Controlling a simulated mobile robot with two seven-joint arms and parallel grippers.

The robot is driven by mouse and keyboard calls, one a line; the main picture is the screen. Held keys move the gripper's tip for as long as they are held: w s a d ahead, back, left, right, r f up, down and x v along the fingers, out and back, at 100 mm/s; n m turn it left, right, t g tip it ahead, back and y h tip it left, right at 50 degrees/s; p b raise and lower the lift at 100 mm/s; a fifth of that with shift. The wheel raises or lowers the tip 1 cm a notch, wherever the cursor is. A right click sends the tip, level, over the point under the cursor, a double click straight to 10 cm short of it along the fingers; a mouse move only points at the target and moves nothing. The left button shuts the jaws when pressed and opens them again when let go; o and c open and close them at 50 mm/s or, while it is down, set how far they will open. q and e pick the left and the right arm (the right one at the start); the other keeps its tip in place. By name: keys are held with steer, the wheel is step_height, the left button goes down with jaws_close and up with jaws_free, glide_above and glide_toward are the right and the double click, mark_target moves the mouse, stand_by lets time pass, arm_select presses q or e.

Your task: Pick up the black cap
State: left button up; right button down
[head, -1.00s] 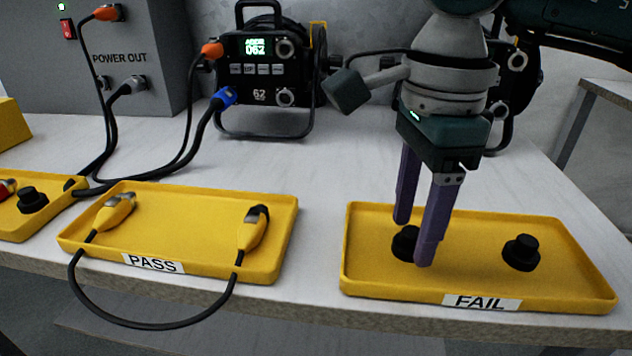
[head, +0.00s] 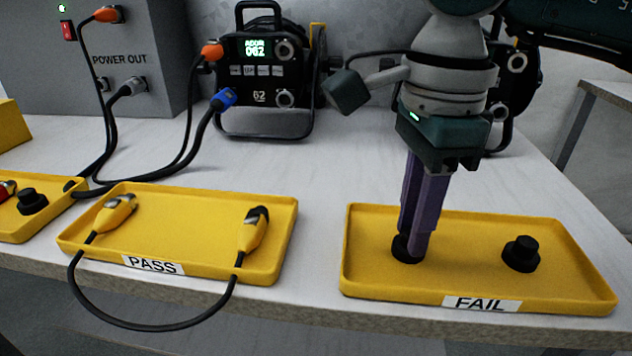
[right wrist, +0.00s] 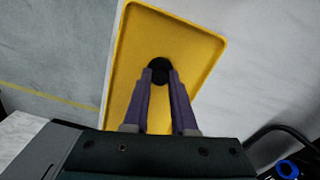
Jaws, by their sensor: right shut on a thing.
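A black cap (head: 404,252) is in the left part of the yellow FAIL tray (head: 575,284). My right gripper (head: 412,245) points down into the tray with its purple fingers shut on this cap. The fingers hide part of it. In the right wrist view the cap (right wrist: 159,66) shows between the fingertips (right wrist: 160,76), over the yellow tray (right wrist: 205,45). I cannot tell whether the cap is clear of the tray floor. A second black cap (head: 521,254) sits in the right part of the FAIL tray, apart from the gripper. My left gripper is not in view.
The yellow PASS tray (head: 180,250) holds a cable with yellow connectors (head: 117,212) and hangs its loop over the front edge. Another yellow tray at the far left holds a black cap (head: 32,201).

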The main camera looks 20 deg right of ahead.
step_height(320, 180, up, 20)
steer(key=p, duration=0.4)
steer(key=shift+r, duration=0.1)
stand_by(0.4)
